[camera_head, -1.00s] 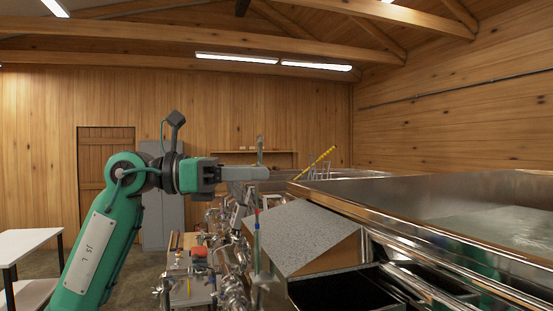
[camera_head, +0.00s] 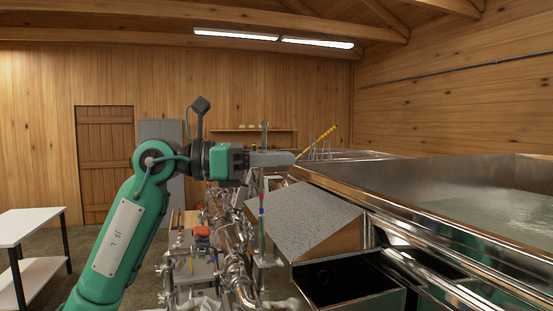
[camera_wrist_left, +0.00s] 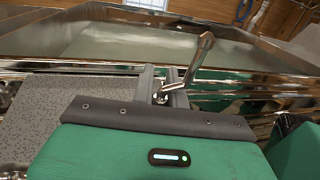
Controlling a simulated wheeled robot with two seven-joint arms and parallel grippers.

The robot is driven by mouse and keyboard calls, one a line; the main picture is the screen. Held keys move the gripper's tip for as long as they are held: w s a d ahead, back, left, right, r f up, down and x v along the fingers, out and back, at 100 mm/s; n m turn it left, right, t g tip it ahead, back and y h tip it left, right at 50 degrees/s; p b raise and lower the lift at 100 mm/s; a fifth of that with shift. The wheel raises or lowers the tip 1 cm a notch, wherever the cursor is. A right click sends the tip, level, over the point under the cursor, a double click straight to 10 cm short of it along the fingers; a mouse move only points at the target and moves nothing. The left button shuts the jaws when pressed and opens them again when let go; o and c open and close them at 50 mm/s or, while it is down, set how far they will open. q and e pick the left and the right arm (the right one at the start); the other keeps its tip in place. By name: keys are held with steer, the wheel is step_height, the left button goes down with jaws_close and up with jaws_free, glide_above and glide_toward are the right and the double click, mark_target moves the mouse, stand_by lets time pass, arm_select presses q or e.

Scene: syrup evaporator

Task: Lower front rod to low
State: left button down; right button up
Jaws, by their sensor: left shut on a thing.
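My left gripper (camera_head: 291,158) reaches in from the left, level with the near corner of the metal evaporator pan (camera_head: 360,190). In the left wrist view its two fingers (camera_wrist_left: 162,90) are shut on a shiny bent metal rod (camera_wrist_left: 201,57), which leans up to the right beyond the fingertips. I cannot tell for sure that this is the front rod. In the head view the gripper hides it. A thin upright rod with red and blue marks (camera_head: 262,217) stands below the gripper, apart from it. My right gripper is not in view.
A speckled grey sloping panel (camera_head: 300,215) and an open black box (camera_head: 345,283) sit in front of the pan. Metal pipes and valves (camera_head: 235,270) crowd the space below my arm. A yellow stick (camera_head: 318,142) leans behind. A white table (camera_head: 28,225) stands at the left.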

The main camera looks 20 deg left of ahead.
mark_target(262, 177)
arm_select(q)
step_height(262, 177, down, 3)
steer(key=b, duration=0.2)
steer(key=shift+d+b, duration=0.15)
steer(key=shift+b, duration=0.15)
steer(key=c, duration=1.7)
jaws_free()
steer(key=shift+f, duration=0.1)
steer(key=shift+o, duration=0.5)
steer(key=shift+d, duration=0.1)
steer(key=shift+s, duration=0.1)
